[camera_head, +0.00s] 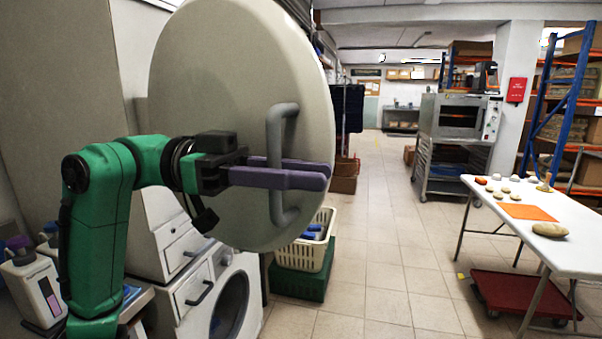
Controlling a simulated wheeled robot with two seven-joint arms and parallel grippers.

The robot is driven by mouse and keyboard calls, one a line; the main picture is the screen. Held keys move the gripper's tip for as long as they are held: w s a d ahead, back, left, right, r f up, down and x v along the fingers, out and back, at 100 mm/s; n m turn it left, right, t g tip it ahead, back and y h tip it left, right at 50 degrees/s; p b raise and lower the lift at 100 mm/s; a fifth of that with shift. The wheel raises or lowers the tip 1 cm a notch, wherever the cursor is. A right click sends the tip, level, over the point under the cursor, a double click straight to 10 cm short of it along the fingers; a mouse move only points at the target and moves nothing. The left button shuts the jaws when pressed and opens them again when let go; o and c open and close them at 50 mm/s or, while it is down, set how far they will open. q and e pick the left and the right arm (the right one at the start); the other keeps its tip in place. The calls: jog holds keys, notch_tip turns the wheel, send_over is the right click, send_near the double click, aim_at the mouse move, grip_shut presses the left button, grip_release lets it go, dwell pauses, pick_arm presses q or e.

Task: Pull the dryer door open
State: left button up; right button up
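The dryer door (200,85) is a large round pale-grey disc standing in the left-centre of the head view, its outer face toward me. A grey vertical bar handle (277,135) is fixed near its right side. My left gripper (300,174) reaches in from the left with its purple fingers level at the handle's middle. One finger passes in front of the bar and the other behind it, close together, so it looks shut on the handle. The dryer's opening and the door's hinge are hidden. My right gripper is not in view.
A white front-loading machine (257,290) and drawers (178,252) stand below the door. A cream basket (322,250) on a green crate (292,283) is close behind the door. A white table (575,255) and red dolly (520,298) are at right. The tiled floor (390,250) between is clear.

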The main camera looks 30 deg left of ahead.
pick_arm(q)
jog(key=shift+a, duration=0.1)
jog(key=b+v, duration=0.3)
jog(key=v, duration=1.1)
jog(key=shift+a, duration=0.2)
